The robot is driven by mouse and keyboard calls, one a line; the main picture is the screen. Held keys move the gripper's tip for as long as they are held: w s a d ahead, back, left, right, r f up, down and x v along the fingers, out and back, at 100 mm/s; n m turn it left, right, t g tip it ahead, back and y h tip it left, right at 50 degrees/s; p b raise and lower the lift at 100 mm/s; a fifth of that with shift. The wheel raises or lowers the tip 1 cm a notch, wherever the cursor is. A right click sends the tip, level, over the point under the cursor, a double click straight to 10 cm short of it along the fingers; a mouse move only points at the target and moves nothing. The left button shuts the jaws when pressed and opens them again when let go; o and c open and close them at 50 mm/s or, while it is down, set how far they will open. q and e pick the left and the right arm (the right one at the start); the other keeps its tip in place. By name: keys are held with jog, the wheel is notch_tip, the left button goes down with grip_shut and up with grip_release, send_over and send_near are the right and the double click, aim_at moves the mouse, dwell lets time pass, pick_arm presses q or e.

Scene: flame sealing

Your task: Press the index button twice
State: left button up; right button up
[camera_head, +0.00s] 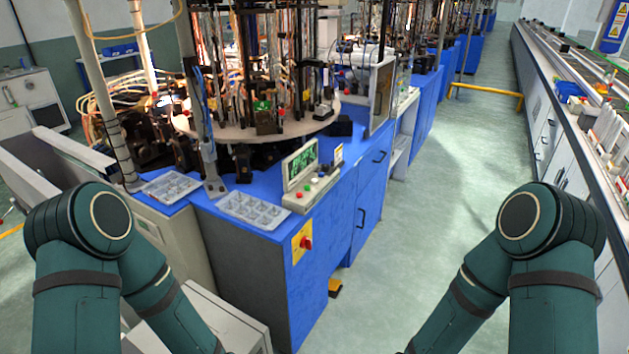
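A small control box (312,190) stands on the blue machine top, near its right front corner. It has an upright panel with a green-lit screen (301,165) and several small buttons on its sloped face. A red button (299,195) and a green button (307,189) can be made out. Labels are too small to read, so I cannot tell which is the index button. My two arms show at the lower left and lower right, well apart from the box. Neither gripper is in view.
Two clear compartment trays (254,210) (171,187) lie left of the control box. A red rotary switch (306,243) on a yellow plate is on the blue cabinet front. The round machine table (235,130) with tubes stands behind. The floor aisle (440,200) at right is clear.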

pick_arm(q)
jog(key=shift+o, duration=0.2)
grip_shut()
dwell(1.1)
